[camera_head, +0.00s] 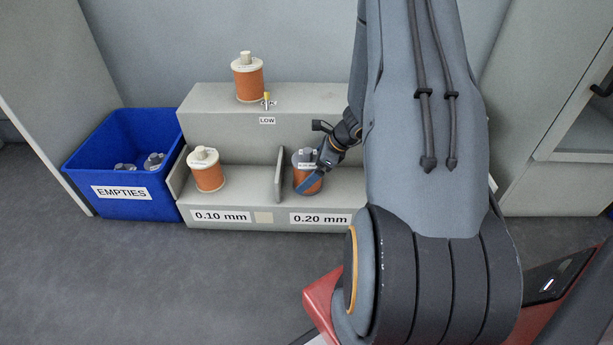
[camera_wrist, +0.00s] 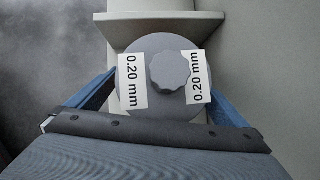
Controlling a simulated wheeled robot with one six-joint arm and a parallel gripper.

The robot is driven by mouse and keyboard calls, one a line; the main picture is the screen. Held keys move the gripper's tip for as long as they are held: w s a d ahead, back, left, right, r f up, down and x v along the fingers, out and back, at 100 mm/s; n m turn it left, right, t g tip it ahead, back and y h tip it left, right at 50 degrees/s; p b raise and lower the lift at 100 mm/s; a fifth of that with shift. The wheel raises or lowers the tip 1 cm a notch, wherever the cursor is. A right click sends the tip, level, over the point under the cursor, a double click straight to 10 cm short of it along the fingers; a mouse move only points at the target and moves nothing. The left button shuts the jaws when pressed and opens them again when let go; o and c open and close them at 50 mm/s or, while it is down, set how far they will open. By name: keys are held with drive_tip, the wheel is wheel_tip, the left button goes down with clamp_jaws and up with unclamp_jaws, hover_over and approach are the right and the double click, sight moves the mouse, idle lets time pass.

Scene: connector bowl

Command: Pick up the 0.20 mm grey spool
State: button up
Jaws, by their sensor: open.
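The 0.20 mm grey spool (camera_head: 299,177) stands upright in the right bay of the lower step, above the 0.20 mm label (camera_head: 320,218). It has a grey top and orange winding. In the wrist view its round grey top (camera_wrist: 165,108) shows a ridged knob and two 0.20 mm stickers. My gripper (camera_head: 318,172) is at the spool, with a blue finger across its front. In the wrist view my open gripper (camera_wrist: 160,88) has one finger on each side of the spool. I cannot tell whether the fingers touch it.
A divider (camera_head: 279,173) stands left of the spool. A cream-topped spool (camera_head: 208,177) is in the 0.10 mm bay; another (camera_head: 248,78) stands on the upper step marked LOW. A blue EMPTIES bin (camera_head: 125,208) with grey spools is at left. Open floor lies in front.

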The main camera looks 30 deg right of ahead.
drive_tip(key=shift+w+a+f, duration=0.1)
drive_tip(key=shift+f, duration=0.1)
drive_tip(key=shift+r, duration=0.1)
drive_tip(key=c, duration=2.2)
